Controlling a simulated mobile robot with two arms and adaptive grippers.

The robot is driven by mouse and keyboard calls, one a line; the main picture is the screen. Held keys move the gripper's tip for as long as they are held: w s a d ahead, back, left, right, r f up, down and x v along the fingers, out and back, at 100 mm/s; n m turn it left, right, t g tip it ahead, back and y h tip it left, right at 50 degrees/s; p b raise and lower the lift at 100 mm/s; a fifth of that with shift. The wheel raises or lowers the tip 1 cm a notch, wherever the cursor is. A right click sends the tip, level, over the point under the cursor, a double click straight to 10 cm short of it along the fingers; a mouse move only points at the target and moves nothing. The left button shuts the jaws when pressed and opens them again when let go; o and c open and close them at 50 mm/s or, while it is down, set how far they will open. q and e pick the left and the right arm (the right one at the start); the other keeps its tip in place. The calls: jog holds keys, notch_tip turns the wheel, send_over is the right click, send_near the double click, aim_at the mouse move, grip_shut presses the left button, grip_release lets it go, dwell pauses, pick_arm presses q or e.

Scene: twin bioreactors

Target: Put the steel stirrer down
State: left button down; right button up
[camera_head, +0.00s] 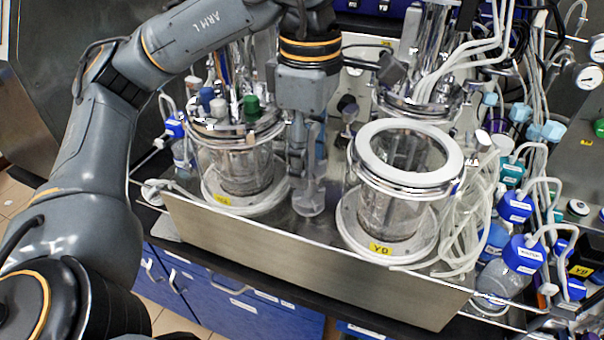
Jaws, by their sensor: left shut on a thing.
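My left gripper (304,160) reaches down between the two glass vessels, over the steel tray. It is shut on a slim grey piece, which I take to be the steel stirrer (309,198). Its wider lower end shows just below the fingers, close above or on the tray; I cannot tell if it touches. The gripper body hides its upper part. My right gripper is not in view.
The left vessel (243,170) has a crowded lid with blue and green caps. The right vessel (397,208) is open under a white ring. The steel tray (290,251) has a raised front edge. Loose tubing (468,215) and blue-capped bottles (523,253) crowd the right.

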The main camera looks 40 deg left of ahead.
pick_arm(q)
jog(key=w+a+f, duration=0.1)
jog(key=f, duration=0.2)
jog(key=w+a+f+p, duration=0.1)
jog(key=f, duration=0.2)
jog(key=w+a+f+p, duration=0.1)
jog(key=f, duration=0.2)
jog(key=shift+w+a, duration=0.25)
jog(key=shift+w, duration=0.1)
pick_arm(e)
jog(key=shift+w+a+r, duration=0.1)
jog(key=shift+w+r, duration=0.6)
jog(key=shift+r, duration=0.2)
pick_arm(q)
jog(key=shift+d, duration=0.1)
jog(key=shift+f+b, duration=0.2)
jog(key=shift+b, duration=0.1)
jog(key=c, duration=0.6)
grip_release()
jog(key=shift+o, duration=0.2)
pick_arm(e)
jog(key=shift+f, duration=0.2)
